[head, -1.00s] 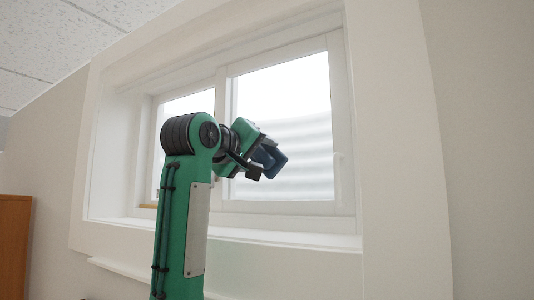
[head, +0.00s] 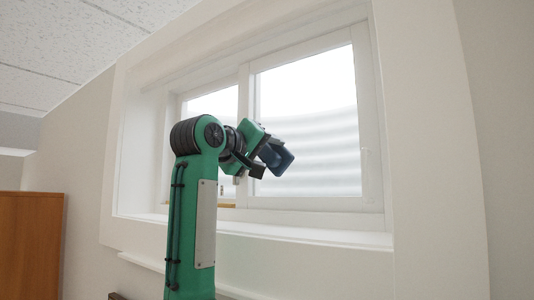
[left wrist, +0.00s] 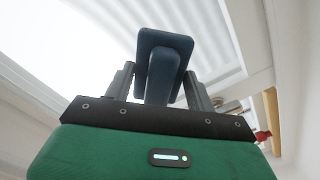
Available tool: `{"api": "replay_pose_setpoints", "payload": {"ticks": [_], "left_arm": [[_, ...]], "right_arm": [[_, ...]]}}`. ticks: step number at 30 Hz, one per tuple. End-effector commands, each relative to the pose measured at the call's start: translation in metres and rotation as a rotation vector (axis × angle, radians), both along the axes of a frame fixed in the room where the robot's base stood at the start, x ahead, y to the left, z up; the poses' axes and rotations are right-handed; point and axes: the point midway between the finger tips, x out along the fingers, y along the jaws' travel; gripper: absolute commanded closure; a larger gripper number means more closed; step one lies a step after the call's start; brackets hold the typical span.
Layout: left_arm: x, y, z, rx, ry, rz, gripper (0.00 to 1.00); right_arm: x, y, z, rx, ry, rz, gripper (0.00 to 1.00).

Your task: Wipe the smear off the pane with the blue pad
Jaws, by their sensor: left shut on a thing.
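The blue pad (head: 276,156) is dark blue and held up in front of the window. It also shows in the left wrist view (left wrist: 164,62), between the two fingers. My left gripper (head: 262,162) is shut on the blue pad; its fingers also show in the left wrist view (left wrist: 160,85). The window pane (head: 312,110) is behind the pad, and I cannot tell whether the pad touches it. No smear can be made out on the glass; the arm and pad hide part of it. My right gripper is not in view.
A white frame and deep sill (head: 300,235) surround the window. A small yellowish thing (head: 228,204) lies on the sill behind my arm. A red thing (left wrist: 262,135) shows at the right in the left wrist view. A brown wooden cabinet (head: 30,245) stands at far left.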

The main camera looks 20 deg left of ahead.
Motion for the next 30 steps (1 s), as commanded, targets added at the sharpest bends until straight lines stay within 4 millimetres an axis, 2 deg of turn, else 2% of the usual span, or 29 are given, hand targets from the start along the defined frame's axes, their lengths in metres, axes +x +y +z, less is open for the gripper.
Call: {"api": "replay_pose_setpoints", "payload": {"ticks": [18,30], "left_arm": [[-0.053,0.019,-0.001,-0.001,-0.003,-0.001,0.62],[-0.057,0.020,0.000,-0.001,-0.002,-0.001,0.62]], "right_arm": [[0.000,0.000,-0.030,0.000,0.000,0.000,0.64],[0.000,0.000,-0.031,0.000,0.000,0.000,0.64]]}}
